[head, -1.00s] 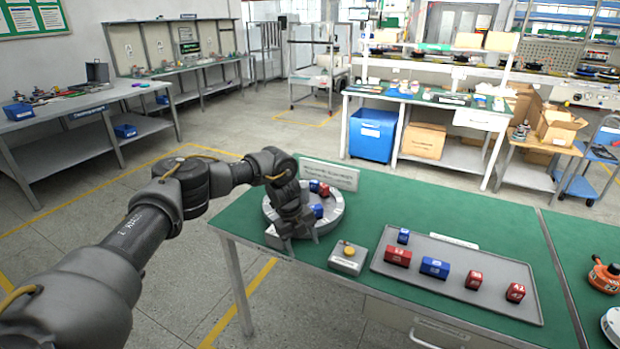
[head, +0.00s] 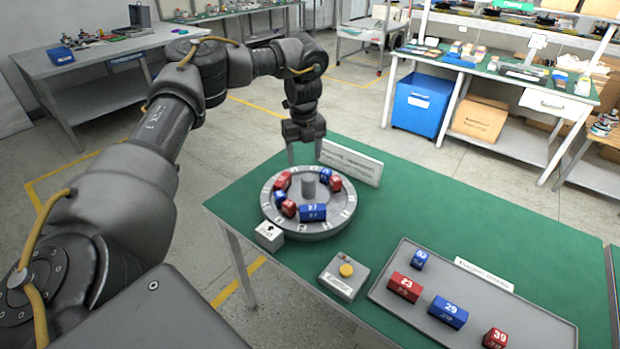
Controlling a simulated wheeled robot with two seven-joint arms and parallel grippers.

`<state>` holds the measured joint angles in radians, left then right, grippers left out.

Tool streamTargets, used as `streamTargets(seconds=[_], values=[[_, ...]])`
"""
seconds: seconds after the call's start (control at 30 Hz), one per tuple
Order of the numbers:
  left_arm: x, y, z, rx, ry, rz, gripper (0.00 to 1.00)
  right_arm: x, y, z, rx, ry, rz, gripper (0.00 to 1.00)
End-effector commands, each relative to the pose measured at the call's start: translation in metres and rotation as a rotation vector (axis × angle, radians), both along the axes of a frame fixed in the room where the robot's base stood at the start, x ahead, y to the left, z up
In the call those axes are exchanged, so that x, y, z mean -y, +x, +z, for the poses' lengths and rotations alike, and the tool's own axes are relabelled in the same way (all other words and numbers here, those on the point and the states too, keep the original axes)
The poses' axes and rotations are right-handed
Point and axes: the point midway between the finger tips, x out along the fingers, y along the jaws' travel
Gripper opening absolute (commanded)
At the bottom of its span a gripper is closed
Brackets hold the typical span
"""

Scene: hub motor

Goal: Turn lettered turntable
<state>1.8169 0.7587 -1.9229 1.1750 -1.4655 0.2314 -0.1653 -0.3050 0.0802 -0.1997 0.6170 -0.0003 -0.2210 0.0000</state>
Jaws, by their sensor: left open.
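The round grey turntable (head: 313,228) stands on the green table at its left end. Its rim bears small pale markings too small to read. Red blocks (head: 289,208) and blue blocks (head: 313,212) sit on it around a grey centre post (head: 309,182). A small light box with a dark mark (head: 269,235) stands at its front left edge. My left gripper (head: 304,155) points down at the turntable's far side, open, with nothing seen between its fingers. Whether its fingertips touch the turntable I cannot tell. My right gripper is not in view.
A grey box with a yellow button (head: 346,270) stands right of the turntable. A grey tray (head: 392,302) with red and blue numbered blocks lies further right. A sign plate (head: 352,163) stands behind the turntable. Green tabletop (head: 420,215) is clear behind the tray.

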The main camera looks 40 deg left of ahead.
Motion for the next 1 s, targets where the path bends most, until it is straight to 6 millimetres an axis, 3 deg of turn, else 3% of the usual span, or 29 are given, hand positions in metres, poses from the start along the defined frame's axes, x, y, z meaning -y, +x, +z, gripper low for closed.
streamTargets(seconds=[0.2, 0.43, 0.53, 0.8, 1.0], values=[[0.004, 0.006, -0.043, -0.012, -0.001, -0.002, 0.63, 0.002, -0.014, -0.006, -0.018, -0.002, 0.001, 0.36], [0.002, 0.006, -0.08, -0.012, 0.002, -0.001, 0.63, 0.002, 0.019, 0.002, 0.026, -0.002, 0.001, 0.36], [0.003, 0.007, -0.093, -0.011, 0.002, -0.002, 0.63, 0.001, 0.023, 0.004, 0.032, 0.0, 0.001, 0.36], [0.004, 0.008, -0.107, -0.009, 0.001, -0.004, 0.63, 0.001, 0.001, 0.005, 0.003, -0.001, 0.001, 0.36], [0.003, 0.008, -0.107, -0.008, 0.0, -0.003, 0.63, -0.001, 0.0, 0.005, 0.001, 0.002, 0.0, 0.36]])
